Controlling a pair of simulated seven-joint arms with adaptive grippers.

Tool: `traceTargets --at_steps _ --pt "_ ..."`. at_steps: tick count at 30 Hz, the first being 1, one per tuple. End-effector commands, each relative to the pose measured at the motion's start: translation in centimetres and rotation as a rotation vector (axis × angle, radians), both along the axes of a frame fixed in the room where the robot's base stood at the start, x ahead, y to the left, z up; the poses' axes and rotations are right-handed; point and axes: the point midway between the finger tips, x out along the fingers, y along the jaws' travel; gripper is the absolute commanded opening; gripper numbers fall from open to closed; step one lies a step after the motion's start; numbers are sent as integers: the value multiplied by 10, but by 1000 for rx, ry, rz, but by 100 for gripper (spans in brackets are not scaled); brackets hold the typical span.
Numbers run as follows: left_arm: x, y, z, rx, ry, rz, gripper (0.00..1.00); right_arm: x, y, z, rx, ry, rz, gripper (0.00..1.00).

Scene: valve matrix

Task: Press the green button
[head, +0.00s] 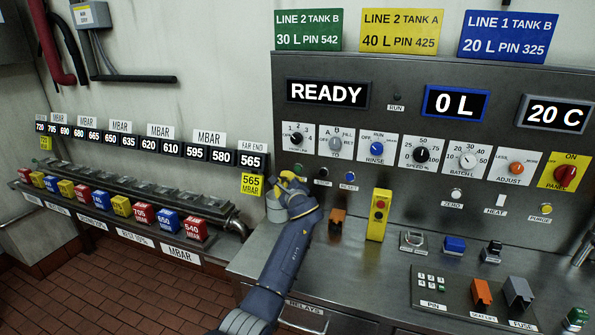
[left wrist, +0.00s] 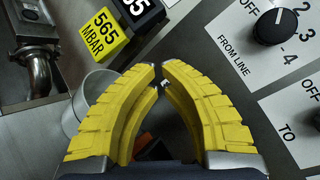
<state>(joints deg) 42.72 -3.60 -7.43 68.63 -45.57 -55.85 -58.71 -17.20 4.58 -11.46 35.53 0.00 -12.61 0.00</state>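A small green button (head: 298,168) is on the upright steel panel, at the left end of a row with a black button (head: 323,172) and a blue button (head: 349,176). My left gripper (head: 287,177) is just below and left of the green button, in front of the panel. Its yellow fingers (left wrist: 161,72) come together at the tips in the left wrist view and hold nothing that I can see. Contact with the button cannot be told. The green button is not visible in the left wrist view. My right gripper is in neither view.
Above the buttons are several knobs, including a black selector (head: 296,138). A yellow control box (head: 379,215) and an orange block (head: 337,217) stand right of my left arm. A grey cylinder (left wrist: 95,88) lies behind the fingers. A rack of coloured blocks (head: 110,203) is at left.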

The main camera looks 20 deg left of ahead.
Motion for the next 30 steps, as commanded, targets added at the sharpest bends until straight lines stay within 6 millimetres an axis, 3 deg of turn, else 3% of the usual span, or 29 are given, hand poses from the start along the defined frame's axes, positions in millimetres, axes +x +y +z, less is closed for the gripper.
traceTargets --at_steps 12,30 --pt "41 -4 1 1 0 -1 0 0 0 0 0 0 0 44" --pt "52 -4 0 0 0 0 0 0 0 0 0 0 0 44"
